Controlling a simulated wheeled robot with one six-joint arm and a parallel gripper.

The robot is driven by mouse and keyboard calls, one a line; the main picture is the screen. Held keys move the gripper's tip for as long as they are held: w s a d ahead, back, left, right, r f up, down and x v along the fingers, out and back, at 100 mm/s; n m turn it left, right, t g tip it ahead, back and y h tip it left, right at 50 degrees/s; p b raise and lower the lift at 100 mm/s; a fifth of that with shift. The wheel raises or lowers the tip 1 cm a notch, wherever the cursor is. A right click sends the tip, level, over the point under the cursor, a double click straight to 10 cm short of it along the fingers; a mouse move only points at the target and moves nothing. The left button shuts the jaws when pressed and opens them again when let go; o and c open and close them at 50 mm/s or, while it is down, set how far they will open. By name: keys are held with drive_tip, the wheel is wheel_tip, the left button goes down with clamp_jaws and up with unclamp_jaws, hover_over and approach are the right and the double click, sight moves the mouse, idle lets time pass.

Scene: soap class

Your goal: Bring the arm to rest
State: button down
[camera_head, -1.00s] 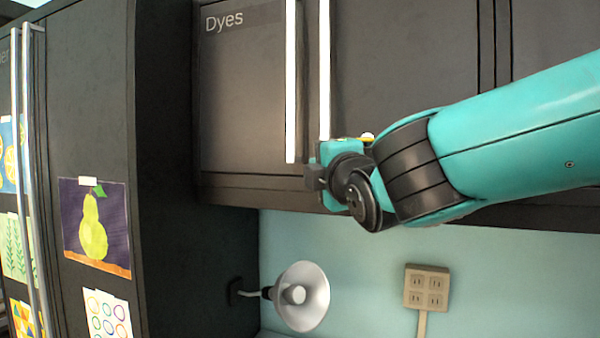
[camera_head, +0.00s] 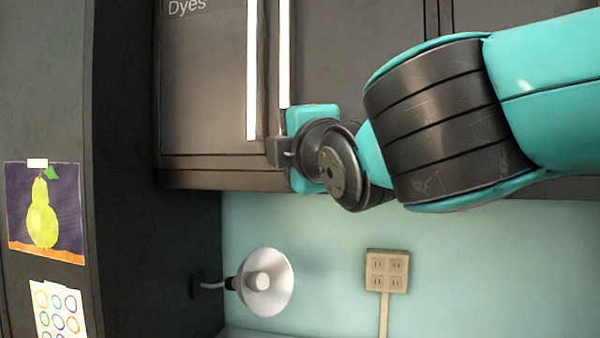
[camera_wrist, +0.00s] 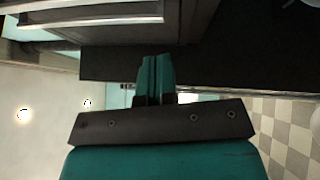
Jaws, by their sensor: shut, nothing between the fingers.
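My gripper (camera_wrist: 155,62) shows in the wrist view with its two teal fingers together and nothing between them. In the head view my teal and black arm reaches in from the right, with its wrist in front of the dark wall cabinet (camera_head: 360,60). The fingertips are hidden there behind the wrist. I cannot tell whether the gripper touches the cabinet.
A door labelled Dyes (camera_head: 203,80) has a white handle (camera_head: 252,70), beside a second white handle (camera_head: 284,55). Below are a round white lamp (camera_head: 268,284) and a wall outlet (camera_head: 387,270). A tall dark cabinet with a pear picture (camera_head: 42,218) stands left.

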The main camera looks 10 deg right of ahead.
drive_tip(key=s+d+f+m+g+b, duration=0.1)
drive_tip(key=s+f+m+g, duration=0.15)
drive_tip(key=f, duration=0.55)
drive_tip(key=s+d+f+m+g+b, duration=0.1)
drive_tip(key=s+d+f+m+g, duration=0.2)
drive_tip(key=f, duration=0.4)
drive_tip(key=s+f+m+g, duration=0.1)
drive_tip(key=f+m+g, duration=0.2)
drive_tip(key=f+g, duration=0.35)
drive_tip(key=s+d+f+m+g+b, duration=0.1)
drive_tip(key=s+d+f+m+g, duration=0.2)
drive_tip(key=s+f+m+g, duration=0.3)
drive_tip(key=s+f+g, duration=0.1)
drive_tip(key=s+f, duration=0.4)
drive_tip(key=s, duration=0.4)
drive_tip(key=shift+f, duration=0.15)
